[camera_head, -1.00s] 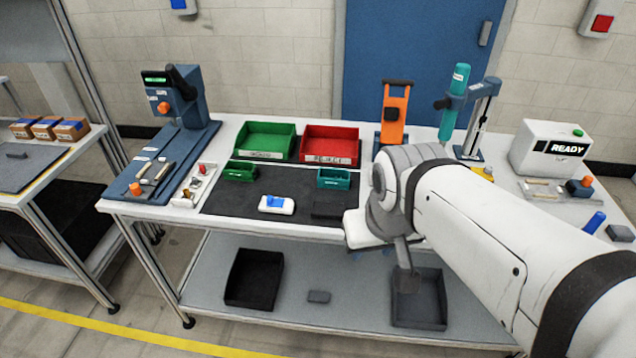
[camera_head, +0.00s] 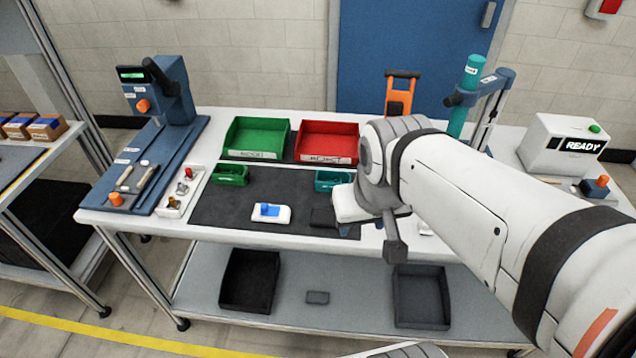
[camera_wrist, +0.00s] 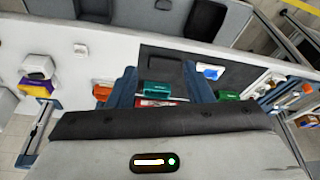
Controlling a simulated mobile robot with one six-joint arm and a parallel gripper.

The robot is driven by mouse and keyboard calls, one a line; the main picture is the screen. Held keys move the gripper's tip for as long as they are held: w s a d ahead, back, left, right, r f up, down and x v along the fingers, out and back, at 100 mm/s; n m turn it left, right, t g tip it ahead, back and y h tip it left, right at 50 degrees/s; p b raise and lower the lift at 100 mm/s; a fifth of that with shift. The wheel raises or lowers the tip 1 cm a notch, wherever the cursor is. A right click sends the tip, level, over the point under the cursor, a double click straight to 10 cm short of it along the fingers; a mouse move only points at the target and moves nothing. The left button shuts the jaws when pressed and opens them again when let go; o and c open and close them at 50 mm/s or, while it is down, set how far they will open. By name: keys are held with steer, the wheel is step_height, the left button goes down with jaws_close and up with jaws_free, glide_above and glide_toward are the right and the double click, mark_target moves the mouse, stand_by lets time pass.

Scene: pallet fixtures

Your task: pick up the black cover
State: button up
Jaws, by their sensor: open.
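The black cover (camera_head: 322,216) is a flat dark piece on the dark work mat (camera_head: 222,212), right of a white part with a blue top (camera_head: 269,212). In the wrist view, the cover (camera_wrist: 165,73) shows as a dark rounded rectangle between my two blue fingers. My gripper (camera_wrist: 159,69) is open and empty. In the head view, my wrist hides most of the gripper; a bit of blue finger shows just right of the cover. I cannot tell how high the fingers are above the mat.
A teal bin (camera_head: 332,180) stands close behind the cover. A blue press (camera_head: 168,120) is at the left. The mat's front left is clear.

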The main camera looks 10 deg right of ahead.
mark_target(329, 217)
steer(key=o, duration=0.6)
steer(key=w+f+b, duration=0.1)
steer(key=w+f, duration=0.1)
steer(key=w, duration=0.1)
steer(key=w+f+m+b, duration=0.1)
steer(key=w+f, duration=0.2)
steer(key=w+f+m+h+b, duration=0.1)
steer(key=w+f+b, duration=0.1)
steer(key=w, duration=0.1)
steer(key=shift+w+d+f, duration=0.2)
steer(key=shift+w+f, duration=0.1)
steer(key=shift+w, duration=0.1)
steer(key=o, duration=0.5)
steer(key=shift+m+t, duration=0.3)
steer(key=shift+m, duration=0.4)
steer(key=w+f+b, duration=0.1)
steer(key=w+f, duration=0.1)
steer(key=w+a+f, duration=0.1)
steer(key=w+f, duration=0.2)
steer(key=w+f+b, duration=0.1)
steer(key=w+f, duration=0.2)
steer(key=shift+w+a+b, duration=0.15)
steer(key=shift+a+b, duration=0.05)
steer(key=shift+b, duration=0.15)
steer(key=shift+o, duration=0.2)
steer(key=shift+x, duration=3.8)
